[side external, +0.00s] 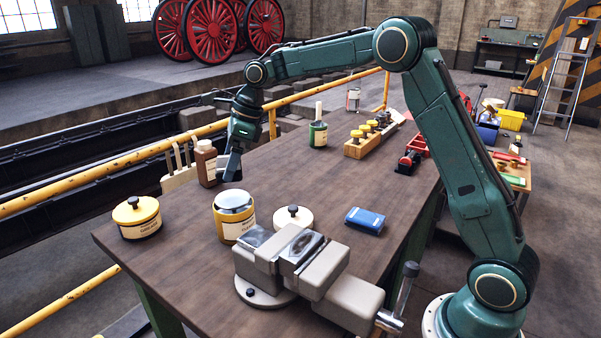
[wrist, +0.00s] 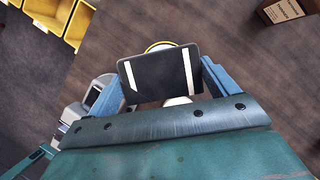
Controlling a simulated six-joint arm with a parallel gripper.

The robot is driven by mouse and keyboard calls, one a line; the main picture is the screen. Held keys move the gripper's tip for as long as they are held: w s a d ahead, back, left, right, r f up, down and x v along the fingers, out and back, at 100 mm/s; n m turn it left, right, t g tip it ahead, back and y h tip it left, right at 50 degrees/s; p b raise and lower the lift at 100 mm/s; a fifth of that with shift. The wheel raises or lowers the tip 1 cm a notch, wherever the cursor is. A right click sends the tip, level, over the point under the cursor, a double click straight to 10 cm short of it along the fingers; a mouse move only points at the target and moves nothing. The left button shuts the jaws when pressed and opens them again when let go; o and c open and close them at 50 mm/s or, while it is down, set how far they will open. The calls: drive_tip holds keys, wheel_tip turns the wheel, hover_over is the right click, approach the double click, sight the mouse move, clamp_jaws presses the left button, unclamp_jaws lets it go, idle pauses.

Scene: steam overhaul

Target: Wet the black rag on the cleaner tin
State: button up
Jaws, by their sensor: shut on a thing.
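My gripper (side external: 230,172) is lowered over the bench, behind and above an open yellow tin (side external: 234,222) with a pale top. In the wrist view my gripper (wrist: 158,78) is shut on the black rag (wrist: 160,74), a flat dark rectangle with two white stripes between blue fingers. The rag is hard to make out in the side view. The yellow-rimmed tin (wrist: 160,46) lies beyond the rag in the wrist view, mostly hidden by it. The rag appears apart from the tin, though the exact gap cannot be told.
A brown bottle (side external: 206,163) stands close to my gripper. A lidded yellow tin (side external: 137,218) is left, a loose pale lid (side external: 293,216) right. A vise (side external: 300,262) fills the front; a blue pad (side external: 365,220) lies right.

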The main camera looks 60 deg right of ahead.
sight(231, 198)
drive_tip(key=shift+f, duration=2.9)
drive_tip(key=shift+f, duration=1.05)
idle(0.6)
drive_tip(key=shift+r, duration=3.6)
drive_tip(key=shift+f, duration=0.15)
drive_tip(key=shift+f, duration=2.6)
